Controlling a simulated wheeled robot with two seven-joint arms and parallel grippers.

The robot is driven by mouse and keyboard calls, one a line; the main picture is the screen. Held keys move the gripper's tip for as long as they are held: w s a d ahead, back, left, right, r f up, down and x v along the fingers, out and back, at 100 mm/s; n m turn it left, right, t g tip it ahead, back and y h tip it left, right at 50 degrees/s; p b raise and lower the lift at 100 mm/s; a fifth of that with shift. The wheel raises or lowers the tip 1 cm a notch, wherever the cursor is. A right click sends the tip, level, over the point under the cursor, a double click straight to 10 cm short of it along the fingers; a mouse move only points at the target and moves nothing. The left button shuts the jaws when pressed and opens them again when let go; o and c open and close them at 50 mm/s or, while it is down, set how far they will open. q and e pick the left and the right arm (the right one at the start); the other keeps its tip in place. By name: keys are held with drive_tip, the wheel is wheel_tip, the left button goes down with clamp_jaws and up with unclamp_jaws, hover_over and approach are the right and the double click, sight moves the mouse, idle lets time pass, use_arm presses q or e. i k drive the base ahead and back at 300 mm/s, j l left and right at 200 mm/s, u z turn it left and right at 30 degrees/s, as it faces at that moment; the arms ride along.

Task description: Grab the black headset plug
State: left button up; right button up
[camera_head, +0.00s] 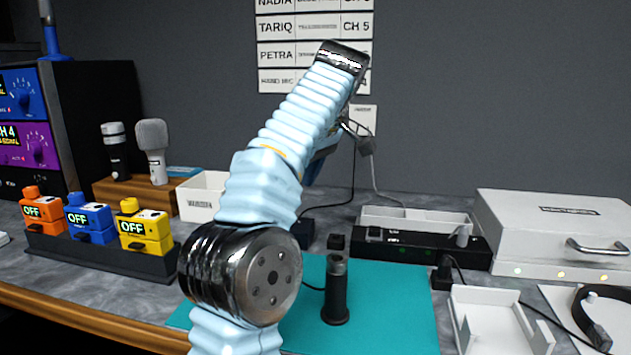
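A small black plug-like piece (442,273) stands at the right end of a black rack unit (405,245). A thin black cable runs from it toward a black headset (592,312) at the right edge, which is partly cut off. I take this piece to be the headset plug, but it is small and I cannot be sure. One of my arms, in a light blue sleeve, rises through the middle of the view and hides part of the table. I cannot tell which arm it is. Neither gripper's fingers can be made out.
A black cylinder (336,295) stands upright on a teal mat (400,310). A white cradle (497,325) and a white case (560,230) are at right. Orange, blue and yellow packs (145,235) sit in a black rack at left, before two microphones (152,150). Cables hang on the wall.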

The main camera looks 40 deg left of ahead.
sight(444, 266)
drive_tip(key=k+l, duration=0.25)
drive_tip(key=l, duration=0.15)
drive_tip(key=k+l, duration=0.25)
drive_tip(key=l, duration=0.2)
drive_tip(key=k+l, duration=0.25)
drive_tip(key=l, duration=0.15)
drive_tip(key=k+l, duration=0.25)
drive_tip(key=l, duration=0.15)
